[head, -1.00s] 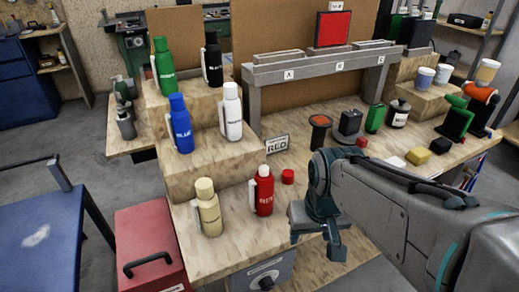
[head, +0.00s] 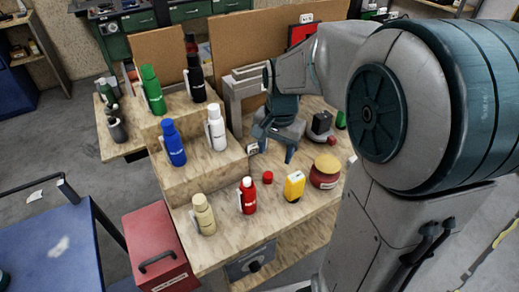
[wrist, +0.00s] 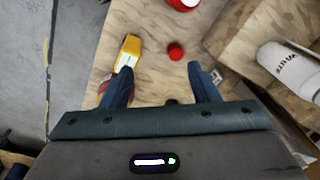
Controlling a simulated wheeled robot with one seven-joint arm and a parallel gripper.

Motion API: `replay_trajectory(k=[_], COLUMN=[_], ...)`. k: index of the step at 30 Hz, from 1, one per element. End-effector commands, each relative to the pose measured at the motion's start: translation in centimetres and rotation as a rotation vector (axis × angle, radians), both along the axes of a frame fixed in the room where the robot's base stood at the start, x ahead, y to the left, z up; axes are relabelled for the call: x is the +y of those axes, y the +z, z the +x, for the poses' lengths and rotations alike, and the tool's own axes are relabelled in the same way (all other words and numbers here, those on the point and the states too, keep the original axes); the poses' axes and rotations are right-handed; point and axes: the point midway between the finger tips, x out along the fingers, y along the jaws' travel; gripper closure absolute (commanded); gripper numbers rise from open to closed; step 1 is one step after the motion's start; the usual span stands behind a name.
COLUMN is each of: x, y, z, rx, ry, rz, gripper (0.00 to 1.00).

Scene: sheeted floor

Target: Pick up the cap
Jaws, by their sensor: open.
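The small red cap (head: 268,177) lies on the wooden bench, just right of the red bottle (head: 248,196), which stands upright with a pale neck. In the wrist view the cap (wrist: 176,51) shows beyond my fingertips, between their lines and nearer the right finger. My gripper (head: 273,150) is open and empty, above the bench on the far side of the cap. In the wrist view its two fingers (wrist: 160,72) are spread apart, with nothing between them. The cap is fully visible and not touched.
A yellow device (head: 294,186) and a red jar with a tan lid (head: 325,171) stand right of the cap. White (head: 216,129), blue (head: 173,144) and cream (head: 203,214) bottles stand to the left. A red toolbox (head: 156,246) is beside the bench.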

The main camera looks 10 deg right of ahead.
Motion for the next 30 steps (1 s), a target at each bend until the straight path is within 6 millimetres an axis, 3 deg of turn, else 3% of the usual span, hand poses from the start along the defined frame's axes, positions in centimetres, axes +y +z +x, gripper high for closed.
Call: replay_trajectory(k=[3, 10, 14, 24, 30], x=[0.0, -0.1, -0.1, -0.2, -0.2], y=[-1.7, -3.5, -4.6, -10.8, -12.4], z=[3.3, 6.6, 7.1, 7.0, 7.1], rx=[0.036, 0.064, 0.069, 0.071, 0.067], ry=[-0.161, -0.346, -0.376, -0.376, -0.376], rz=[-0.003, -0.014, -0.018, -0.018, -0.017], gripper=[0.45, 0.45, 0.45, 0.45, 0.45])
